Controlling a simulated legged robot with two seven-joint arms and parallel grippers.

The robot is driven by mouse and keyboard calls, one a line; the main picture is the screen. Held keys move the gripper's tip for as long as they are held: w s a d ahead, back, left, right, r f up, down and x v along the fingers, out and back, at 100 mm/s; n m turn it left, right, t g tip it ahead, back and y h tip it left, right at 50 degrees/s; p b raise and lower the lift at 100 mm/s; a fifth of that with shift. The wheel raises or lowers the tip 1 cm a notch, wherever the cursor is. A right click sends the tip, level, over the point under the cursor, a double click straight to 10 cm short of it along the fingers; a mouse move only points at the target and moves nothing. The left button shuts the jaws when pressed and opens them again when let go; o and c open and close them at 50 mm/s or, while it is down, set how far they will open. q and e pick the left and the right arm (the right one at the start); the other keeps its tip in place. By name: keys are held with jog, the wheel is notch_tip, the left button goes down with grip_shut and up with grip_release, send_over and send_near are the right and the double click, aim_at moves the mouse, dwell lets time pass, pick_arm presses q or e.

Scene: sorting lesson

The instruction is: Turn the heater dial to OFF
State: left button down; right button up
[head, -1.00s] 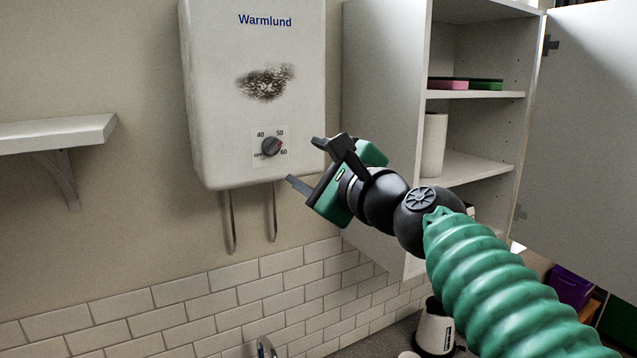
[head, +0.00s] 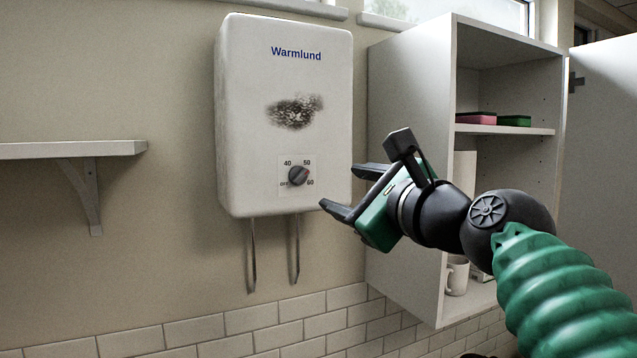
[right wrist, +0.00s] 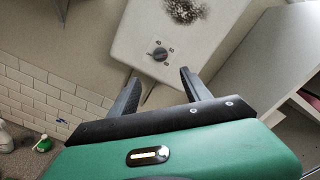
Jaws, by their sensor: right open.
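The white Warmlund heater (head: 285,90) hangs on the wall in the head view, with a dark sooty smudge on its front. Its dark round dial (head: 298,175) sits on a small plate low on the front, marked 40, 50, 60 and OFF. The pointer seems turned to the upper right, between 50 and 60. My right gripper (head: 345,188) is open and empty, to the right of the dial and apart from it. In the right wrist view the dial (right wrist: 159,53) shows beyond the gap between the open fingers (right wrist: 160,78). My left gripper is not in view.
Two pipes (head: 252,260) run down below the heater. An open cabinet (head: 410,130) stands close on the right, behind my right arm, with sponges (head: 476,118) and a mug (head: 457,275). A wall shelf (head: 70,149) is at left. The wall between shelf and heater is free.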

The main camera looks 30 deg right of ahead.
aim_at(301, 177)
jog(key=w+p, duration=0.2)
jog(key=w, duration=0.3)
jog(key=w+p, duration=0.3)
jog(key=w, duration=0.3)
jog(key=w+d+p, duration=0.1)
jog(key=w+p, duration=0.2)
jog(key=w, duration=0.3)
jog(key=shift+s+r, duration=0.1)
jog(key=shift+s, duration=0.2)
jog(key=shift+c, duration=0.5)
grip_shut()
